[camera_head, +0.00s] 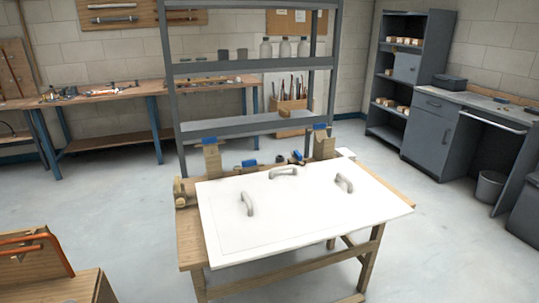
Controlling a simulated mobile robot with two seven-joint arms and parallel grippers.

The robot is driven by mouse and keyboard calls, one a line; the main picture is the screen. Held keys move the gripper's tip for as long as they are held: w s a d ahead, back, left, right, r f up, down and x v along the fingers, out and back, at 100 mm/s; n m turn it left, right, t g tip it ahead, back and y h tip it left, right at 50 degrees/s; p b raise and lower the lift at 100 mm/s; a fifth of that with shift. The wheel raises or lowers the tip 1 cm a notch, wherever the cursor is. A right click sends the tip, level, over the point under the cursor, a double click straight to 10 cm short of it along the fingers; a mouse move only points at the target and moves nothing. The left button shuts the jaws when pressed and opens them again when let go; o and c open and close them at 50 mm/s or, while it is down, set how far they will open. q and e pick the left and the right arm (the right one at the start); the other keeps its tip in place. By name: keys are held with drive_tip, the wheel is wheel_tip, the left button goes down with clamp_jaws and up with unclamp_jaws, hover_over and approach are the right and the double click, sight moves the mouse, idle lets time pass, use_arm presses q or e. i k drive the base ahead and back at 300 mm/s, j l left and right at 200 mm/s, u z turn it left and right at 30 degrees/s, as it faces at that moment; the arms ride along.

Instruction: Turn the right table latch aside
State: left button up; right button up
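A large white panel (290,225) with three grey handles lies on a wooden table (190,248) in the middle. At the table's back edge two upright wooden pieces with blue tops stand, a left one (212,162) and a right one (325,148). The right one, behind the panel's back edge, may be the right table latch; I cannot tell for sure. Small blue and dark fittings (297,158) lie between them. A small wooden piece with a round knob (180,193) is at the table's left edge. Neither of my grippers is in view.
A grey shelf rack (255,67) stands close behind the table. A workbench (120,95) with tools is at back left, and a grey cabinet (430,125) at right. A wooden stand with a copper pipe (45,240) is at front left.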

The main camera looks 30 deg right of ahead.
sight(296, 155)
drive_tip(key=l+u, duration=0.45)
drive_tip(key=k+l+u, duration=0.15)
drive_tip(key=u, duration=0.3)
drive_tip(key=k+l+u, duration=0.2)
drive_tip(key=l, duration=0.25)
drive_tip(key=k+l+u, duration=0.15)
drive_tip(key=k+l, duration=0.15)
drive_tip(key=l, duration=0.15)
